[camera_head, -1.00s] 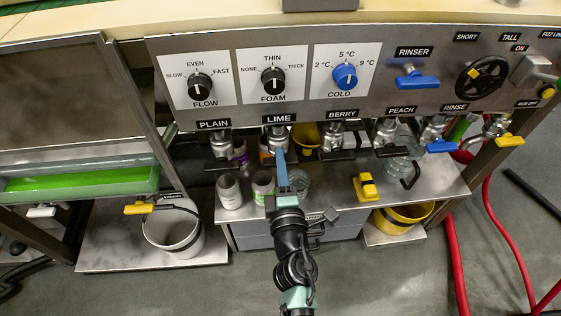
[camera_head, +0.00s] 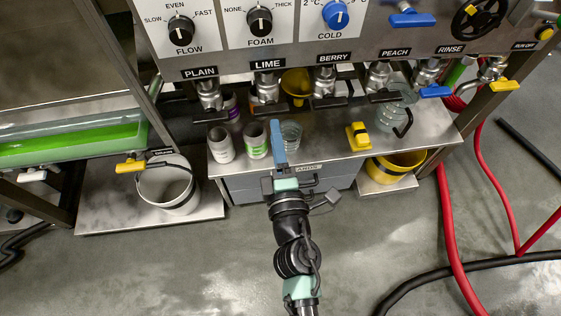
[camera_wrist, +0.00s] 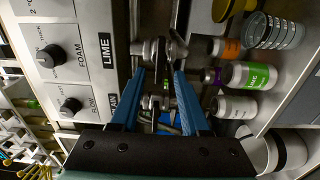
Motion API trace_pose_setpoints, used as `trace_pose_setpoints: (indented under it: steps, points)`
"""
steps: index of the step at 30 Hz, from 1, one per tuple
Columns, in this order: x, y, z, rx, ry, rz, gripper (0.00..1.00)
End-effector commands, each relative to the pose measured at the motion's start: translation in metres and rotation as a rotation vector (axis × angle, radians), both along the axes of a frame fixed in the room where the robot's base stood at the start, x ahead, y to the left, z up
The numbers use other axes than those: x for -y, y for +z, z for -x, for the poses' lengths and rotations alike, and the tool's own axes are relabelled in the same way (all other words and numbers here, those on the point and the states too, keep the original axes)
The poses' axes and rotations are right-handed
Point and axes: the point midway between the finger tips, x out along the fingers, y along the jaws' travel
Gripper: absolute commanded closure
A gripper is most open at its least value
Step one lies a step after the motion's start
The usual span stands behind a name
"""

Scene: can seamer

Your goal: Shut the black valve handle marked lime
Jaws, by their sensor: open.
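The lime valve (camera_head: 267,91) hangs below the LIME label (camera_head: 267,64). Its black handle (camera_head: 270,108) lies roughly crosswise in the head view, similar to its neighbours. My gripper (camera_head: 277,123) is just in front of and below this handle in the head view, its blue fingers seen edge-on. In the wrist view my gripper (camera_wrist: 160,70) is open, with two blue fingers spread and nothing seen held. The lime valve body (camera_wrist: 158,48) shows just beyond the fingertips there. I cannot tell whether a finger touches the handle.
The plain valve (camera_head: 208,93) and berry valve (camera_head: 325,83) flank the lime one closely. Bottles (camera_head: 255,140), a clear glass (camera_head: 291,134) and a yellow block (camera_head: 358,136) stand on the metal shelf (camera_head: 330,150) below. Free floor lies in front.

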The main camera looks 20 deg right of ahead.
Motion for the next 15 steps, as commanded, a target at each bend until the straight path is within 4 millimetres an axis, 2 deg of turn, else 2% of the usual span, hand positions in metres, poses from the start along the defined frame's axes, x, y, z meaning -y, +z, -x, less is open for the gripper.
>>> trace_pose_setpoints:
  steps: [3,7,15]
  points:
    - [-0.006,-0.003,0.024,-0.002,-0.002,-0.002,0.54]
    - [-0.012,-0.002,0.042,-0.001,-0.002,-0.002,0.54]
    - [-0.017,0.000,0.059,0.000,0.000,-0.001,0.54]
